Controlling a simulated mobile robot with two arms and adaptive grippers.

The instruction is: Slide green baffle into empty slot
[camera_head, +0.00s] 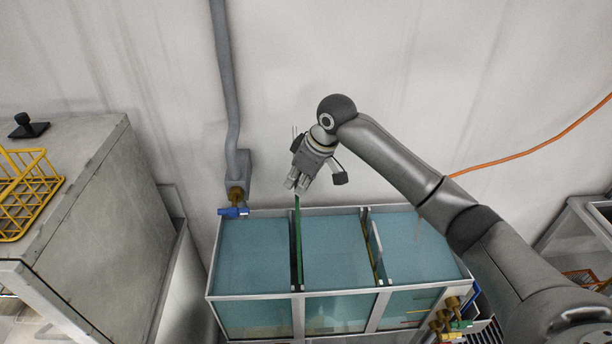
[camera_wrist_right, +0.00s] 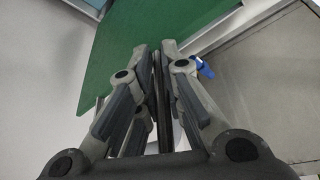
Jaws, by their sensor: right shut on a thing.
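My right gripper (camera_head: 296,186) is above the back of the tank and shut on the green baffle (camera_head: 298,230). The baffle is a thin green panel seen nearly edge-on, hanging below the fingers at the left divider slot (camera_head: 296,272) of the tank (camera_head: 330,294). I cannot tell how deep it sits in the slot. In the right wrist view, the fingers (camera_wrist_right: 160,60) close together at the green panel (camera_wrist_right: 130,45), which fills the upper middle. A second divider (camera_head: 375,245) stands at the right slot. My left gripper is not in view.
A grey pipe with a blue-handled valve (camera_head: 233,212) stands at the tank's back left corner. A grey metal cabinet (camera_head: 90,220) with a yellow rack (camera_head: 30,190) is at left. Several brass valves (camera_head: 445,322) sit at the tank's front right. An orange hose (camera_head: 530,149) runs along the wall.

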